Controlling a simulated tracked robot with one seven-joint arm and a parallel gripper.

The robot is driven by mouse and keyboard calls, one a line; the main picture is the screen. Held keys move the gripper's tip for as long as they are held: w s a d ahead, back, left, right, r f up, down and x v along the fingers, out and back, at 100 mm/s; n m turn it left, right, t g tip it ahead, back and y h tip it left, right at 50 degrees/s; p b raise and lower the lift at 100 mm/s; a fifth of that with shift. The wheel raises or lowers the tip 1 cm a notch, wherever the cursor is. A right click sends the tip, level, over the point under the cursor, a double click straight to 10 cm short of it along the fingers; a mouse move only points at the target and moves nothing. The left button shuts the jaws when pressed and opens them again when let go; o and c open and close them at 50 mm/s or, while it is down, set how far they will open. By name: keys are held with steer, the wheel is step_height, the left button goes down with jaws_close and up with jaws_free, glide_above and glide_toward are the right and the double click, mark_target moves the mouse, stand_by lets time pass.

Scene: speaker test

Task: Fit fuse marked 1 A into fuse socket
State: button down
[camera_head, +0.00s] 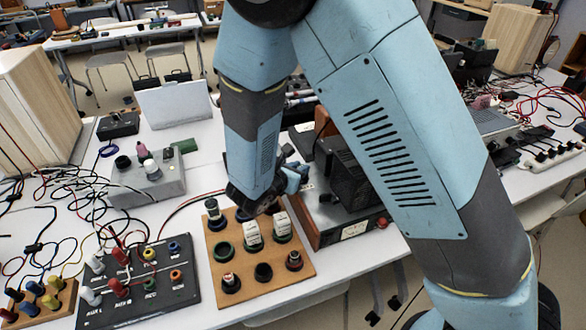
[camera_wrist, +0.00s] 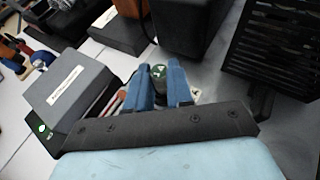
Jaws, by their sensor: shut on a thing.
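My gripper (camera_head: 293,178) is at the right of the forearm's end in the head view, beside the dark ribbed apparatus. In the wrist view its two blue fingers (camera_wrist: 158,90) are shut on a small fuse with a green end (camera_wrist: 158,71) and a white mark too small to read. The fuse is mostly hidden between the fingers. Other pale-bodied fuses stand upright in the wooden board (camera_head: 222,298), one at the centre (camera_head: 252,232) and one at its right (camera_head: 281,228). I cannot make out their ratings. I cannot pick out the fuse socket with certainty.
A metal-fronted apparatus (camera_head: 350,231) with a black ribbed block (camera_head: 352,182) and red knob (camera_head: 382,222) stands right of the board. The ribbed block also shows in the wrist view (camera_wrist: 285,45). A black terminal panel (camera_head: 142,305) and loose cables lie left.

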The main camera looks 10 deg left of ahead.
steer(key=shift+f, duration=0.25)
steer(key=c, duration=1)
jaws_free()
steer(key=shift+r, duration=0.2)
steer(key=shift+s+a+r, duration=0.1)
steer(key=shift+s+r, duration=0.1)
steer(key=v, duration=1.1)
steer(key=shift+s, duration=0.2)
